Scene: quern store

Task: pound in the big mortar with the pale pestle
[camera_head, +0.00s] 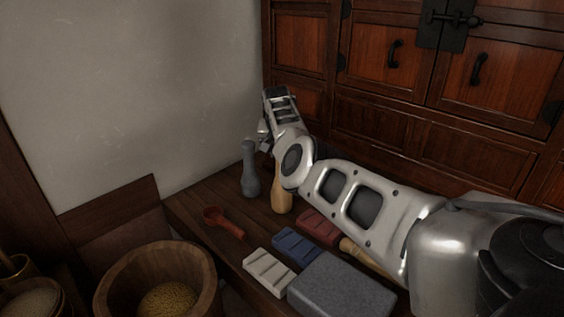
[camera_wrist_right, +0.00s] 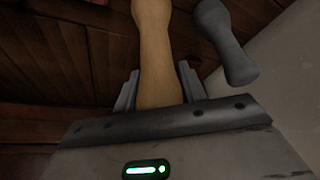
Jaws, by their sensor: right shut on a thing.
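The pale pestle (camera_head: 283,200) is tan wood and upright at the bench, partly hidden behind my right arm. I cannot tell whether its foot touches the bench. My right gripper (camera_wrist_right: 160,88) is shut on the pale pestle (camera_wrist_right: 153,38), with one finger on each side of it. In the head view my arm hides the grasp. The big mortar (camera_head: 207,283) is a wooden bowl at the lower left with yellow grain in it, apart from the pestle. My left gripper is not in view.
A grey pestle (camera_head: 250,172) stands close beside the pale one. A red scoop (camera_head: 224,222), white (camera_head: 269,272), blue (camera_head: 297,246) and red (camera_head: 316,227) ridged blocks and a grey stone slab (camera_head: 340,287) lie on the bench. A cabinet (camera_head: 390,130) rises behind.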

